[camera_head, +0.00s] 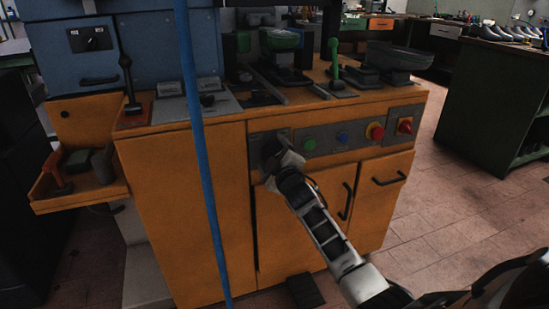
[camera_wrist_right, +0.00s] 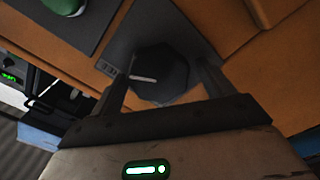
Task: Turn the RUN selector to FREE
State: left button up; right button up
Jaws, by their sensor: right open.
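The RUN selector is a dark, many-sided knob (camera_wrist_right: 160,74) with a white pointer line, in the right wrist view. It sits on a grey plate (camera_wrist_right: 125,40), and the pointer line aims left toward a small label that is too small to read. My right gripper (camera_wrist_right: 165,66) is open, with one finger on each side of the knob. I cannot tell whether the fingers touch it. In the head view my right gripper (camera_head: 274,158) is at the left end of the control panel and largely hides the selector. My left gripper is not in view.
To the selector's right are a green button (camera_head: 309,144), a blue button (camera_head: 342,138), a red knob on yellow (camera_head: 375,132) and a red switch (camera_head: 405,125). Cabinet handles (camera_head: 346,200) project below. A blue upright pole (camera_head: 199,150) stands in front at left. An orange tray (camera_head: 80,202) juts out left.

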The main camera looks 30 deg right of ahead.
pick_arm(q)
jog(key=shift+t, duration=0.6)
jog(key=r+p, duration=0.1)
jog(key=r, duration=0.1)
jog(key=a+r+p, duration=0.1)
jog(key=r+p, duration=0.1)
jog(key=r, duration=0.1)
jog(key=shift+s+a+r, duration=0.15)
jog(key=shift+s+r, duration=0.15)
pick_arm(e)
jog(key=v, duration=1.6)
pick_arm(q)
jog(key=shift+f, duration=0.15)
pick_arm(e)
jog(key=shift+w+a, duration=0.1)
jog(key=shift+a, duration=0.05)
pick_arm(q)
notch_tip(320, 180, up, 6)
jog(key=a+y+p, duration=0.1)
jog(key=p, duration=1)
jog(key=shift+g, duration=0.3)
pick_arm(e)
jog(key=s+a+f+m+g+y, duration=0.1)
jog(key=s+a+m+g+y, duration=0.5)
jog(key=s+a, duration=1.2)
jog(key=a+g+y, duration=0.1)
jog(key=a, duration=0.2)
jog(key=shift+s+a, duration=0.25)
jog(key=shift+s, duration=0.1)
